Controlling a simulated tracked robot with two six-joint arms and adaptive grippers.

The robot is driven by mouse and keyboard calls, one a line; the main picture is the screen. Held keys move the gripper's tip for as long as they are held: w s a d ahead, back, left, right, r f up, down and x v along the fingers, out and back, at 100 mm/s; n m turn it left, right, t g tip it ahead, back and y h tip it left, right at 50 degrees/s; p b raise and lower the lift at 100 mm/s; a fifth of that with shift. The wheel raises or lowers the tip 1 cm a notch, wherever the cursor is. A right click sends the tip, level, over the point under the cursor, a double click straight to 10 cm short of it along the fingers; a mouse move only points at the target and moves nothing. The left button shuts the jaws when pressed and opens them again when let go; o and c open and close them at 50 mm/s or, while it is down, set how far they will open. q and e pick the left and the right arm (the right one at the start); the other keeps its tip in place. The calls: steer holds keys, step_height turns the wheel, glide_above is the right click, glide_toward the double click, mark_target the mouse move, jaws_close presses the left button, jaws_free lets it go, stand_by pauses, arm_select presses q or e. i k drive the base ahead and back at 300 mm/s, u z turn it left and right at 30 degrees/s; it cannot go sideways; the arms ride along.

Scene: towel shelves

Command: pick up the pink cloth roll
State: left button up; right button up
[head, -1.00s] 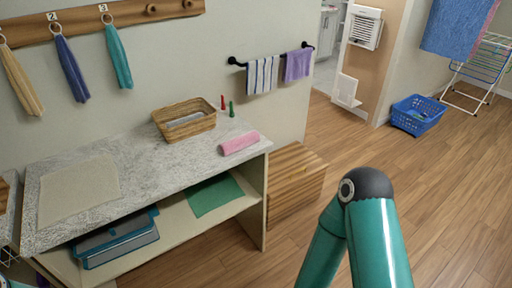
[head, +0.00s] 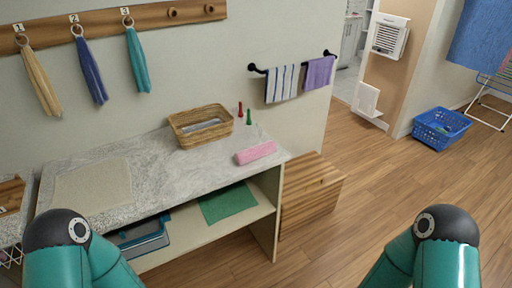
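The pink cloth roll (head: 256,153) lies on the right end of the grey stone counter (head: 165,170), near its front edge. Nothing touches it. My two teal arms show at the bottom of the head view, one at the left and one at the right, both apart from the roll. Only their upper links and dark joints are visible. Neither gripper is in view.
A wicker basket (head: 201,127) stands behind the roll, with a red peg (head: 240,109) and a green peg (head: 248,118) beside it. A beige mat (head: 92,187) lies at the counter's left. A wooden box (head: 309,192) stands right of the counter.

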mark_target(251, 155)
steer(key=i, duration=0.85)
steer(key=u, duration=0.4)
steer(key=k, duration=0.35)
steer(key=u, duration=0.3)
